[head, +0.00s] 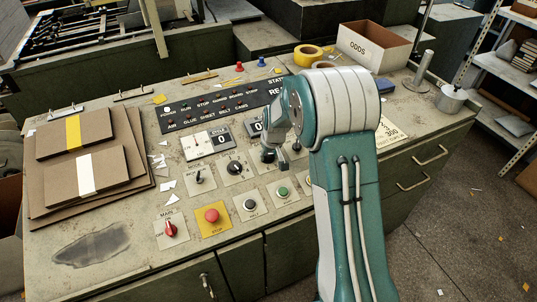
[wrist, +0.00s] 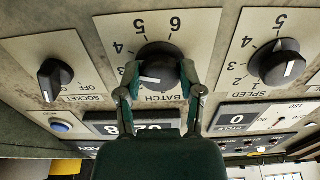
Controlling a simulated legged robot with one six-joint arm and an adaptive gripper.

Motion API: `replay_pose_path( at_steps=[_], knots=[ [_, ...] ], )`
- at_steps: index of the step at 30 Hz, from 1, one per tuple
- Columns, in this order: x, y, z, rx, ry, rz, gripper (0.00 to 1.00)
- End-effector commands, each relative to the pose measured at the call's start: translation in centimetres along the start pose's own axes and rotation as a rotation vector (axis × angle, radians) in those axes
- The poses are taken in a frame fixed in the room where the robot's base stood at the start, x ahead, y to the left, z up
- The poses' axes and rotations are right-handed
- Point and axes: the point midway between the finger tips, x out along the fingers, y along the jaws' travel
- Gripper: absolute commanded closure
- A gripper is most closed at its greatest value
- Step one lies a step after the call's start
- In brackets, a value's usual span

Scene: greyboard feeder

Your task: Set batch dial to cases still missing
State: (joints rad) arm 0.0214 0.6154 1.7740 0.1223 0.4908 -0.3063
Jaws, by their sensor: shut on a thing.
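In the wrist view, the black batch dial (wrist: 158,64) sits on a pale plate marked BATCH, with 4, 5 and 6 readable on its scale. Its white pointer line points toward the left side of the picture. The number it meets is hidden behind a finger. My gripper (wrist: 160,72) has one finger on each side of this dial and is shut on it. In the head view, my gripper (head: 283,160) is down at the panel, and my arm and gripper largely cover the dial.
A speed dial (wrist: 279,63) and a socket switch (wrist: 54,76) flank the dial closely. A counter display (wrist: 122,127) is partly covered by my gripper. A red button (head: 211,215) and a red main switch (head: 170,229) are nearer. Cardboard sheets (head: 78,165) lie left.

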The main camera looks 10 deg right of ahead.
Motion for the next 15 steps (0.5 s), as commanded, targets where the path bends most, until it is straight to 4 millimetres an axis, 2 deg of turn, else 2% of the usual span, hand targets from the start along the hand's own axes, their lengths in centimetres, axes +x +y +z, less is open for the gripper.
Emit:
replay_pose_path(
  at_steps=[15],
  knots=[
    [0.03,0.22,-0.25,-0.489,0.005,-0.009,0.98]
  ],
)
